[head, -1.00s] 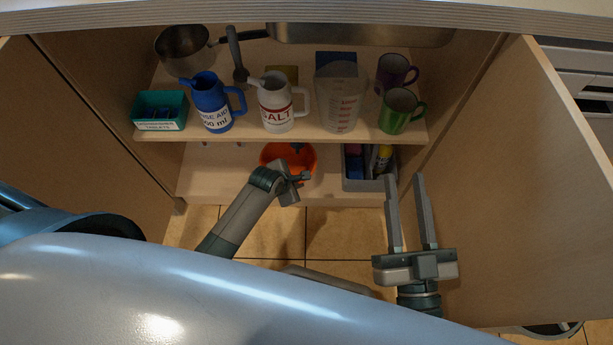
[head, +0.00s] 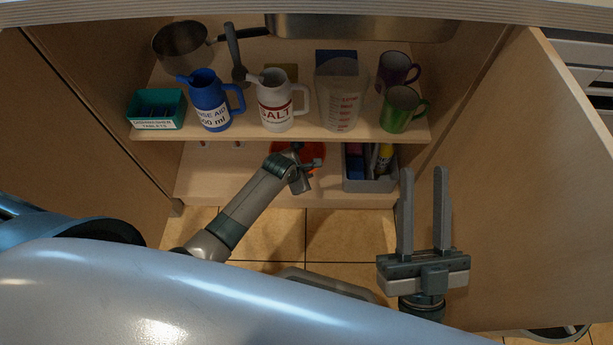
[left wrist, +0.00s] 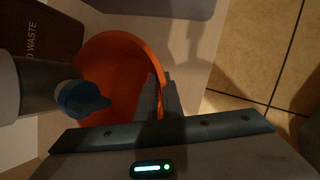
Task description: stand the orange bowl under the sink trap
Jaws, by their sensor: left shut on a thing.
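The orange bowl (head: 311,155) is on the lower level of the cabinet, partly hidden by my left arm and the upper shelf. My right gripper (head: 424,175) is open and empty, outside the cabinet.
A grey caddy (head: 370,183) with bottles stands right of the bowl. A dark container marked WASTE (left wrist: 45,38) is beside the bowl. The upper shelf (head: 270,138) holds jugs, mugs, a pot and a teal box.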

